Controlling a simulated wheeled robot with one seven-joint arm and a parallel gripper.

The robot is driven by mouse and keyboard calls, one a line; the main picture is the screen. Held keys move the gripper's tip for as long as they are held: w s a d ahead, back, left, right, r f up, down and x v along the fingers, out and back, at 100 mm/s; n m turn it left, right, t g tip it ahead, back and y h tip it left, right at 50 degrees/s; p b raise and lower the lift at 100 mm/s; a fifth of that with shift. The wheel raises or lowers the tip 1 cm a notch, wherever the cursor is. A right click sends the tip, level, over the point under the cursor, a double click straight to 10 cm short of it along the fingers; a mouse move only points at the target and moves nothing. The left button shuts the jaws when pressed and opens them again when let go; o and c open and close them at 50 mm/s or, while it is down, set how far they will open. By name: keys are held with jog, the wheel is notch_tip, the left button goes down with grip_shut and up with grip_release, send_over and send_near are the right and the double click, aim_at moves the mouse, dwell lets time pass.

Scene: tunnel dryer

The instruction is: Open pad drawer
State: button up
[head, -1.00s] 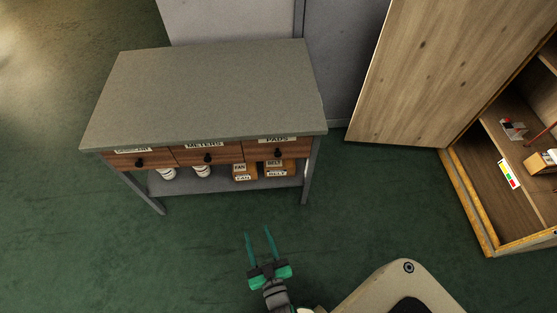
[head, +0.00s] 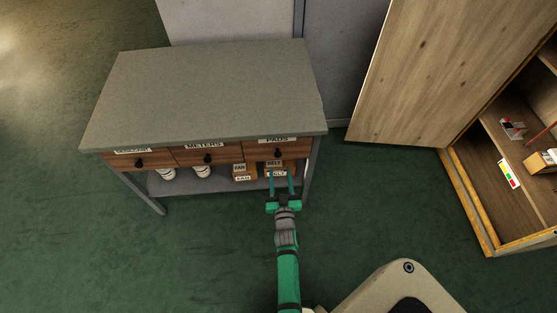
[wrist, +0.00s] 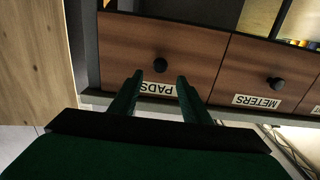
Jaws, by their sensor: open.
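The pad drawer (head: 292,152) is the right one of three wooden drawers under a grey bench top, and it looks shut. Its label reads PADS and a round black knob (head: 278,153) is on its front. In the wrist view, which is upside down, the knob (wrist: 160,65) shows just beyond the fingertips, about midway between them. My gripper (head: 280,172) is open and empty, its two green fingers pointing at the bench just below the knob in the head view. In the wrist view my gripper (wrist: 157,78) partly covers the PADS label.
The METERS drawer (head: 218,157) is beside it on the left. Small labelled boxes (head: 240,172) and white rolls sit on the shelf below. A bench leg (head: 308,185) stands right of the gripper. An open wooden cabinet (head: 465,195) is at the right. The green floor is clear in front.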

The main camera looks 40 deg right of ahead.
aim_at(278, 156)
jog(key=x, duration=0.7)
